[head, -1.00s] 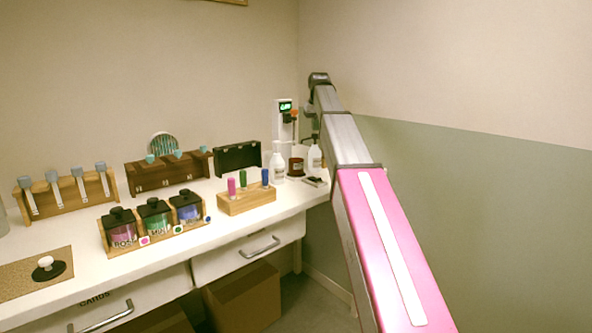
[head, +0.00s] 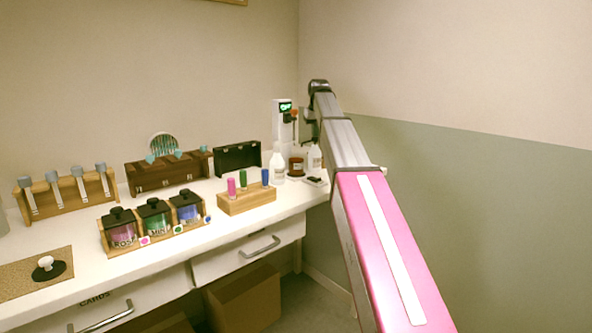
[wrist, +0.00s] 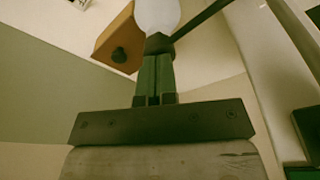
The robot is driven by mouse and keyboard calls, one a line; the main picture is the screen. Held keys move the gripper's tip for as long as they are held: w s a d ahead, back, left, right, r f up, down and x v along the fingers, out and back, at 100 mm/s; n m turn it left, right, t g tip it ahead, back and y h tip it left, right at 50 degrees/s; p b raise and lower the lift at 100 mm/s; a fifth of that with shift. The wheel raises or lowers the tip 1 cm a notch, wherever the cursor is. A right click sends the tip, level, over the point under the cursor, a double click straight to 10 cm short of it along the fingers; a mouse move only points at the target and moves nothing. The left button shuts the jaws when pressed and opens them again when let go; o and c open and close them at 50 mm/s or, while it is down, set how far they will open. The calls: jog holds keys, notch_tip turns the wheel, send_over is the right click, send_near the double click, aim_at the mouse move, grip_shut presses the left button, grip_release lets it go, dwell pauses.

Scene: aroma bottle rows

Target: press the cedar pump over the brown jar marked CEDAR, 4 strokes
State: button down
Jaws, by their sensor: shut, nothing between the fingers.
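The brown jar (head: 297,166) stands at the far right end of the counter, with a pale label too small to read. Above and behind it is an upright white unit (head: 282,124) with a lit green display. An orange knob on a thin dark stem (head: 295,113) rises above the jar. I cannot tell surely that it is the cedar pump. My gripper (wrist: 158,45) is shut and empty in the wrist view. In the head view it is mostly hidden by my arm, close to the right of the knob; contact cannot be told.
White bottles (head: 277,166) (head: 315,158) flank the jar. A wooden block with coloured vials (head: 247,203) stands nearer. Labelled jars (head: 155,219), a dark rack (head: 167,178) and a spoon stand (head: 68,199) lie left. The wrist view shows an orange-brown shape (wrist: 113,31) and a white rounded thing (wrist: 158,14).

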jog(key=shift+r, duration=1.6)
jog(key=shift+f, duration=0.2)
jog(key=shift+f, duration=1.5)
jog(key=shift+r, duration=1.7)
jog(key=shift+f, duration=0.45)
